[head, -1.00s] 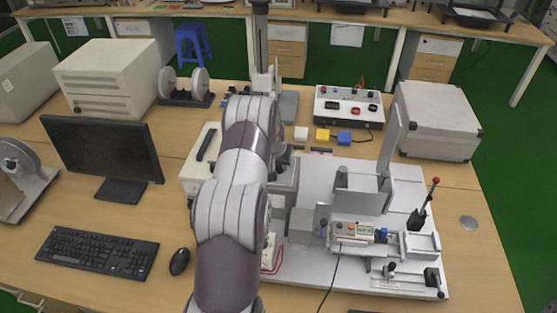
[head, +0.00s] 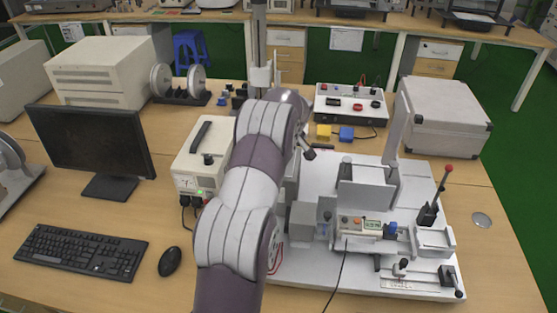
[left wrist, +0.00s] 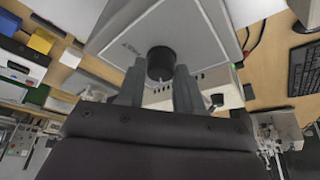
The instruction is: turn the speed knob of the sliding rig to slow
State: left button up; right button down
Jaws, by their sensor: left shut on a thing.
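The sliding rig stands on a white base plate (head: 330,278) on the right half of the table. Its black round knob (left wrist: 160,60) shows in the left wrist view on the face of a grey box (left wrist: 190,30). My left gripper (left wrist: 160,82) has its two grey fingers on either side of this knob and is shut on it. In the head view my left arm hides the knob and the fingertips. I cannot read the knob's setting. My right gripper is in neither view.
A white power unit (head: 191,168) with a handle and cables stands close left of my arm. A small control panel (head: 360,226) and a red-tipped lever (head: 437,190) are on the rig. A monitor (head: 90,145), keyboard (head: 80,252) and mouse (head: 170,261) are at left.

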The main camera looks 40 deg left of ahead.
pick_arm(q)
jog(key=shift+n+b, duration=0.35)
jog(key=shift+n, duration=0.15)
jog(key=o, duration=0.9)
jog(key=shift+o, duration=0.5)
jog(key=shift+d, duration=0.1)
jog(key=shift+r, duration=0.15)
jog(key=v, duration=0.5)
jog(key=shift+w+d+r, duration=0.15)
jog(key=shift+r, duration=0.25)
jog(key=w+p+v, duration=0.1)
jog(key=p+v, duration=0.3)
jog(key=v, duration=0.2)
jog(key=shift+s+d+r, duration=0.25)
jog(key=shift+s, duration=0.3)
